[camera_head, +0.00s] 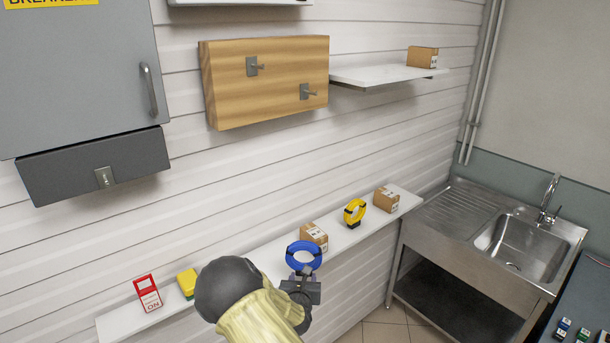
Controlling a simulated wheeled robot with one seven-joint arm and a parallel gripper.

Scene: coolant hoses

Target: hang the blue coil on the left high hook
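The blue coil (303,246) is a ring above the long low white shelf, in the middle of the head view. My gripper (301,274) is right at the coil's lower edge, on the near side. Its fingers are small and partly hidden, so I cannot tell whether they are closed on the coil or whether the coil rests on the shelf. The left high hook (256,67) is a grey peg on a wooden board (225,95) on the wall. It is bare. A second hook (308,92) sits lower right on the board, also bare.
A yellow coil (354,211) stands right of the blue one on the low shelf (334,223), between cardboard boxes (387,199) (314,237). A yellow item (187,282) and red-white sign (147,293) stand left. A grey cabinet (90,80) and upper shelf (385,75) flank the board.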

